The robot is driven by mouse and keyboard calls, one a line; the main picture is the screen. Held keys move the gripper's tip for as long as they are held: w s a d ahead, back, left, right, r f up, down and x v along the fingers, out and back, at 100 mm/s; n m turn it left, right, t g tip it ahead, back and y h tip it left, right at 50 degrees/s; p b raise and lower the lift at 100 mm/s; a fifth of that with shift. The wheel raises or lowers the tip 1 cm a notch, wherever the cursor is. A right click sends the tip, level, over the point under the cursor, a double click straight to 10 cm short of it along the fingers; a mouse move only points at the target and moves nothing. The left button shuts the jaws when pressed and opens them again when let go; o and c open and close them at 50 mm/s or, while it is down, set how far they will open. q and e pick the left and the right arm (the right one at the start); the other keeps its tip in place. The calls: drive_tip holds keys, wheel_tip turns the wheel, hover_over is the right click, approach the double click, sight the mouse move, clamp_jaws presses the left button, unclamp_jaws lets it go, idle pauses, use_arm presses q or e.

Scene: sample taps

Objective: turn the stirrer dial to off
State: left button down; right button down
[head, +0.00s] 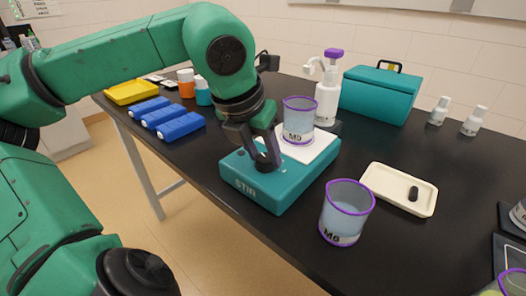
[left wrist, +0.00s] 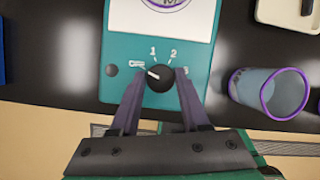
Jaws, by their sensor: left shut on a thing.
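The teal stirrer (head: 282,185), marked STIR, stands on the black bench with a white top plate. Its black dial (left wrist: 160,78) shows in the left wrist view, with marks for off, 1, 2 and 3 around it. The dial's white pointer line points left and slightly up, toward the off mark. My left gripper (head: 268,160) reaches down to the stirrer's front; in the left wrist view its two fingers (left wrist: 159,85) are shut on the dial from both sides. My right gripper is not in view.
Beaker M9 (head: 298,120) stands on the stirrer's plate, close behind my gripper. Beaker M6 (head: 346,212) stands to the right, near the bench edge. A cream tray (head: 385,187) with a small black piece lies behind it. Blue boxes (head: 181,127) lie at left.

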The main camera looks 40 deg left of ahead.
use_arm(q)
drive_tip(key=shift+c, duration=1.9)
unclamp_jaws()
drive_tip(key=p+v, duration=0.2)
drive_tip(key=v, duration=1.2)
drive_tip(key=shift+r, duration=0.3)
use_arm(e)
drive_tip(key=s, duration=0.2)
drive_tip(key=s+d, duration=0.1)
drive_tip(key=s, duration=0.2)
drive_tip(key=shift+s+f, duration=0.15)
